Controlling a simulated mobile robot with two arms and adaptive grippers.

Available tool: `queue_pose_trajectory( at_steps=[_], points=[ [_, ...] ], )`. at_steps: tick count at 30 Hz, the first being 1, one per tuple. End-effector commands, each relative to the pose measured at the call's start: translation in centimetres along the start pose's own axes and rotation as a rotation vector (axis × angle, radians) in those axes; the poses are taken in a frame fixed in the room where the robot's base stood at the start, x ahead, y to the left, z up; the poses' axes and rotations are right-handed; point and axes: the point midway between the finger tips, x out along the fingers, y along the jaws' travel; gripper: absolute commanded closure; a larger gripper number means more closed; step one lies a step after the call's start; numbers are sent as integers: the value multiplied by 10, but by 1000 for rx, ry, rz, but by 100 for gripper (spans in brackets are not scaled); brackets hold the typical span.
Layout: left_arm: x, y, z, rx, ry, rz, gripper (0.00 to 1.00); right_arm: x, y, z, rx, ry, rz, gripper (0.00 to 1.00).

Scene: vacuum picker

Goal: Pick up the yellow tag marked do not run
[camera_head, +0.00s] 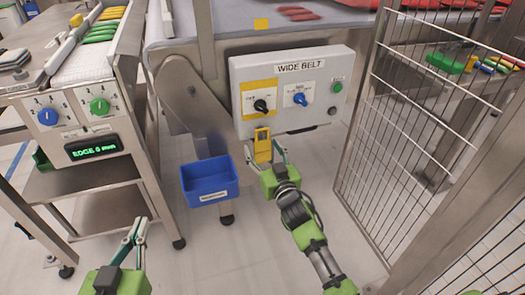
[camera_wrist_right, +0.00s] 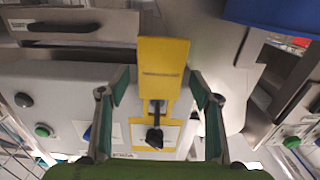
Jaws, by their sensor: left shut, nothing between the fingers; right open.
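The yellow tag (camera_head: 262,146) hangs below the black knob (camera_head: 260,106) on the grey WIDE BELT control box (camera_head: 318,78). In the right wrist view the tag (camera_wrist_right: 163,62) sits between the fingers, with a gap on both sides, and a small dark link joins it to the knob (camera_wrist_right: 155,138). Its lettering cannot be read. My right gripper (camera_head: 265,153) is open with its fingers on either side of the tag's lower part; it also shows in the right wrist view (camera_wrist_right: 159,86). My left gripper (camera_head: 138,229) is shut and empty at the lower left, away from the box.
A blue bin (camera_head: 209,181) hangs left of the right gripper. A wire mesh fence (camera_head: 415,140) stands close to the right arm. A machine with an EDGE display (camera_head: 94,148) stands at the left. Floor is free between the arms.

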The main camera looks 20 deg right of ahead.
Motion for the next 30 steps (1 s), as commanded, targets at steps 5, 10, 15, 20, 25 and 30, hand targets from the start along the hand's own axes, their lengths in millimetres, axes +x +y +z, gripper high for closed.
queue_pose_trajectory(
  at_steps=[5, 10, 15, 20, 25, 30],
  points=[
    [1, 2, -14, -1, 69, 4, 100, 9, 0, 0, -1, 0, 0, 42],
    [1, 2, -17, -1, 77, 5, 100, 10, 0, 0, 0, 0, 0, 42],
    [1, 2, -17, -1, 76, 5, 100, 10, 0, 0, 0, 0, 0, 65],
    [1, 2, -17, -1, 75, 5, 100, 10, 0, 0, 0, 0, 0, 79],
    [1, 2, -17, -1, 75, 5, 100, 10, 0, 0, 0, 0, 0, 79],
    [1, 2, -16, -1, 67, 5, 100, 9, 0, -2, 0, 0, 0, 79]
  ],
)
